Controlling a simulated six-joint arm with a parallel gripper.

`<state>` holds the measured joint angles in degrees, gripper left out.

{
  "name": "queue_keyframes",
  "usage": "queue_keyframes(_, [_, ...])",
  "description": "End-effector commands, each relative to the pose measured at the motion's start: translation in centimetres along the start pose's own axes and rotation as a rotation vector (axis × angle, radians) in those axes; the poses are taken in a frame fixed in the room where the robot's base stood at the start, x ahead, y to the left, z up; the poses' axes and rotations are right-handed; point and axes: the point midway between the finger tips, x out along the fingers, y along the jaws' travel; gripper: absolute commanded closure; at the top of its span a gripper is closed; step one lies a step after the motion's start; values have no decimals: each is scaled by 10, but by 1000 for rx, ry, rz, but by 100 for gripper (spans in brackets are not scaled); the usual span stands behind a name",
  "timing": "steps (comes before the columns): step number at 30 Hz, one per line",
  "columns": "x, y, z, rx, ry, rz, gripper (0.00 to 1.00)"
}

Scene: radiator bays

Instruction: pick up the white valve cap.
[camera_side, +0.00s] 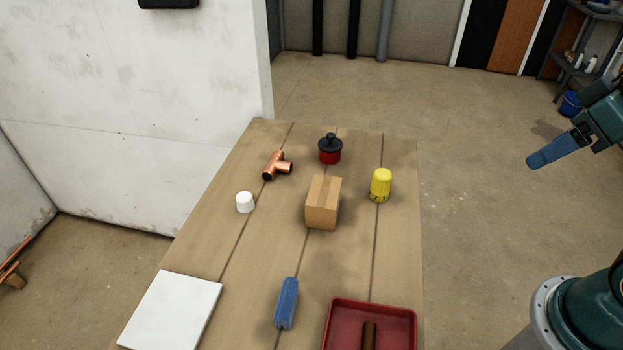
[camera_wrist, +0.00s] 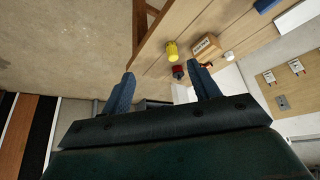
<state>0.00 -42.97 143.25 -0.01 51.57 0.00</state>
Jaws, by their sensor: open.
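The white valve cap (camera_side: 245,202) stands on the left side of the wooden table, in front of the copper tee. In the wrist view a small white thing (camera_wrist: 229,56) beyond the right finger looks like the same cap. My gripper (camera_side: 540,158) is at the right of the side view, off the table's right side and far from the cap. In the wrist view my gripper (camera_wrist: 160,70) has its two blue fingers spread wide, with nothing held between them.
On the table (camera_side: 265,245) are a copper tee (camera_side: 275,166), a red-and-black knob (camera_side: 330,149), a cardboard box (camera_side: 322,203), a yellow cap (camera_side: 380,185), a blue block (camera_side: 286,303), a white board (camera_side: 172,310) and a red tray (camera_side: 411,330). A white wall (camera_side: 130,110) borders the left.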

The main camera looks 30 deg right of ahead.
Motion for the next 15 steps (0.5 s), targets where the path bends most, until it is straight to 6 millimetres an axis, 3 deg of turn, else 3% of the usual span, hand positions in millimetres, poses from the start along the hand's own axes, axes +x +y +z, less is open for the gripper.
queue_keyframes(8, [0, -2, -6, -13, -2, -5, 39])
queue_keyframes(15, [1, -11, -40, -85, -17, -33, 39])
